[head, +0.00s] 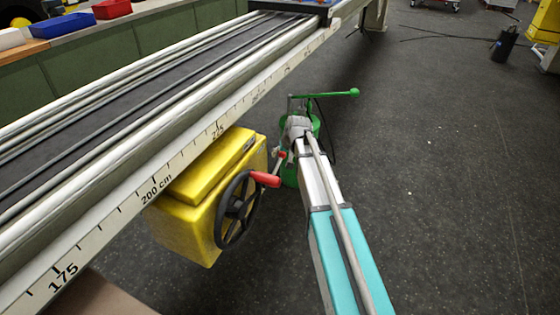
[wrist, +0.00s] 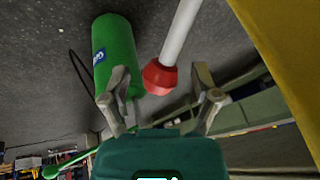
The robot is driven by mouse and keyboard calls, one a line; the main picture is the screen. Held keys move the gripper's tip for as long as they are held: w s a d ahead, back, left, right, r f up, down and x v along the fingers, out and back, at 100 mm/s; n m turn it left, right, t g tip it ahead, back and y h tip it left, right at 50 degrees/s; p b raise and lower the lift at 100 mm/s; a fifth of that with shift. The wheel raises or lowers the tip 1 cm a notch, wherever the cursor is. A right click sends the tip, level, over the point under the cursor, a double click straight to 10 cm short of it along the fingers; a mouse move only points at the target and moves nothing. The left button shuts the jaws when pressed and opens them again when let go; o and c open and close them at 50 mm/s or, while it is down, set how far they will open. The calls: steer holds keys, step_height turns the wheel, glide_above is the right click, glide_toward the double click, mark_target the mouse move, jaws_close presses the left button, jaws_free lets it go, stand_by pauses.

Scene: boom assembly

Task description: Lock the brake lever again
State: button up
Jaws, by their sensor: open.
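The brake lever shows in the wrist view as a pale grey rod (wrist: 180,32) with a red knob (wrist: 160,77) at its end. The knob appears in the gap between the fingertips of my gripper (wrist: 161,86), with space on both sides. The fingers are open and hold nothing. In the head view the small red knob (head: 281,155) is beside my gripper (head: 284,149), near the yellow box (head: 185,222) under the rail. The lever's base is hidden there, and how deep the knob lies between the fingers is hard to tell.
A black handwheel (head: 236,209) with a red handle (head: 265,179) sits on the box, close to my arm. A green cylinder (wrist: 112,45) stands near the gripper. The long rail with a scale (head: 190,155) runs above the box.

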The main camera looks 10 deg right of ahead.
steer(key=shift+w+f, duration=0.2)
steer(key=shift+f, duration=0.2)
steer(key=shift+a+b, duration=0.1)
steer(key=shift+b, duration=0.2)
jaws_close()
steer(key=shift+a, duration=0.35)
steer(key=shift+d, duration=0.1)
